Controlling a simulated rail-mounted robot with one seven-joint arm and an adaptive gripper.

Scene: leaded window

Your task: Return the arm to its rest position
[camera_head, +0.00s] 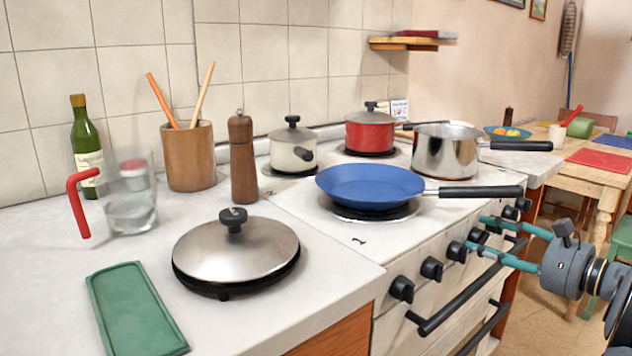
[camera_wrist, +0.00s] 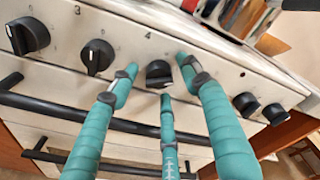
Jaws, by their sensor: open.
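My gripper (camera_head: 476,233) is at the right of the head view, in front of the stove's knob panel. Its teal fingers are spread and hold nothing. In the wrist view my gripper (camera_wrist: 160,78) has its fingers pointing at the panel, around a black knob (camera_wrist: 159,73) marked 4. I cannot tell whether any finger touches the knob. My arm comes in from the right edge of the head view.
The stove front has several knobs (camera_head: 432,268) and a black oven handle (camera_head: 470,295) below. A blue pan (camera_head: 370,184) and a steel pot (camera_head: 445,150) have handles reaching right, above my gripper. A wooden table (camera_head: 590,178) stands behind at right.

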